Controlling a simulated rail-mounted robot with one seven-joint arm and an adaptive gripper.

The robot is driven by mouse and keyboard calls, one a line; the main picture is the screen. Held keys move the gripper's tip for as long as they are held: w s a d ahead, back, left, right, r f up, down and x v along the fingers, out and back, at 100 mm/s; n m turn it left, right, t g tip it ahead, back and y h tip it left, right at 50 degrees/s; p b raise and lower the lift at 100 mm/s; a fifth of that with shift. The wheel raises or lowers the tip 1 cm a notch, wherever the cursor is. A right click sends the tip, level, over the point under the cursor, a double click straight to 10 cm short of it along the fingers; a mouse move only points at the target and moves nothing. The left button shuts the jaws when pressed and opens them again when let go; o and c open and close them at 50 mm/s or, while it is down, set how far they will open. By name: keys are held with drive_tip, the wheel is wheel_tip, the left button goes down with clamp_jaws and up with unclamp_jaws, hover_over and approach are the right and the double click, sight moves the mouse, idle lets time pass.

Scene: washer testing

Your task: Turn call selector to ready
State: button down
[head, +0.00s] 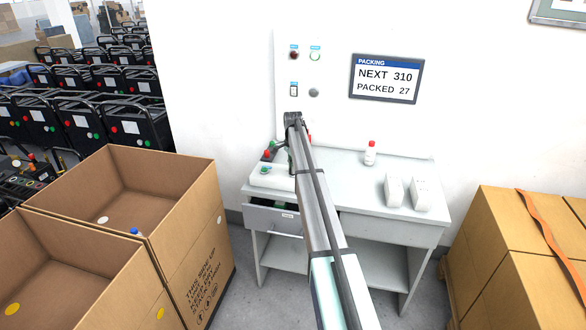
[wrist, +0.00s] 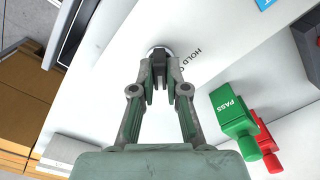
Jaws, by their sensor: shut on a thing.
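The call selector (wrist: 157,49) is a small round metal-rimmed knob on the white panel, at the top middle of the wrist view. My gripper (wrist: 160,66) has its dark fingertips close together on it and covers most of it. Black lettering beside the knob reads "HOLD" and is then cut off, so the setting it points to cannot be told. In the head view my arm hides the selector and the fingertips.
A green PASS block (wrist: 233,116) and a red one (wrist: 266,143) are close at the right. A packing screen (head: 386,79) hangs on the wall. The white table (head: 345,180) holds a red-capped bottle (head: 370,153). Open cartons (head: 190,215) stand left, closed boxes (head: 500,230) right.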

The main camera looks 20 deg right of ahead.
drive_tip(key=c, duration=1.2)
unclamp_jaws()
wheel_tip(320, 180, up, 12)
